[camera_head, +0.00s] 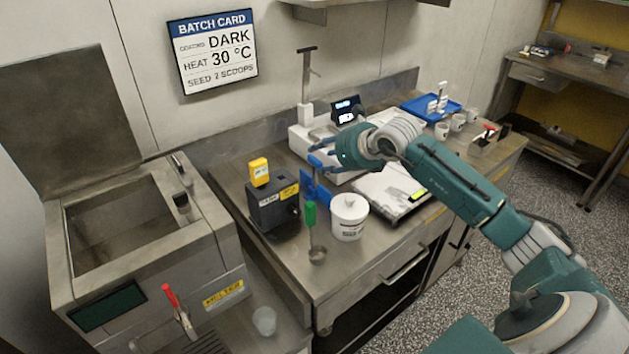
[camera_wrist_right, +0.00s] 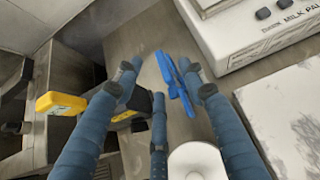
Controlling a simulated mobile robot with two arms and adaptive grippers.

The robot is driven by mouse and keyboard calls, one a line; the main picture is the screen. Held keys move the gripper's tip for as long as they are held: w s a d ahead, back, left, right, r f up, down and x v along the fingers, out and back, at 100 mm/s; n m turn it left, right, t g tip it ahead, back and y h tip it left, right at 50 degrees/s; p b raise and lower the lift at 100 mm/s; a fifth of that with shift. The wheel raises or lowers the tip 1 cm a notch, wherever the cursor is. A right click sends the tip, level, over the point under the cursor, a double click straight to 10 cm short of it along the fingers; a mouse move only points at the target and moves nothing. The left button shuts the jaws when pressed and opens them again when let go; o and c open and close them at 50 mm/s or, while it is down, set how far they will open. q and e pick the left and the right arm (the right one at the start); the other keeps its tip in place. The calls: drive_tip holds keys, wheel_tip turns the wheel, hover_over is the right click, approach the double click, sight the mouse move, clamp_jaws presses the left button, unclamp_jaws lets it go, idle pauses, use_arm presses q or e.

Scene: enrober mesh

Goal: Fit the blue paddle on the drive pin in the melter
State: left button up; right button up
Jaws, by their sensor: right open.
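The blue paddle (camera_head: 322,192) stands on the steel counter between a dark grey box and a white tub. The paddle (camera_wrist_right: 174,78) also shows in the right wrist view, close to the right-hand finger; I cannot tell whether they touch. My right gripper (camera_head: 322,152) is open above the paddle in the head view, and its spread fingers (camera_wrist_right: 163,84) show in the wrist view. The melter (camera_head: 223,293) is at the left of the head view with its lid up and its steel basin exposed. I cannot make out the drive pin. My left gripper is out of view.
The dark grey box (camera_head: 272,207) carries a yellow block (camera_head: 259,171). A white machine (camera_head: 303,141) is behind. A red-handled lever (camera_head: 172,297) projects at the melter's front.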

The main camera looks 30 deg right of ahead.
sight(315, 160)
drive_tip(key=shift+w+f, duration=0.2)
drive_tip(key=shift+w, duration=0.2)
drive_tip(key=p+x, duration=0.2)
drive_tip(key=x, duration=0.3)
drive_tip(key=shift+s+f+p, duration=0.15)
drive_tip(key=shift+s+p, duration=0.05)
drive_tip(key=shift+p, duration=0.15)
drive_tip(key=shift+w+f, duration=0.15)
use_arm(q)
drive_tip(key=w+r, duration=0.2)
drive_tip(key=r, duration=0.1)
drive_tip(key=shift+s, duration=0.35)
use_arm(e)
clamp_jaws()
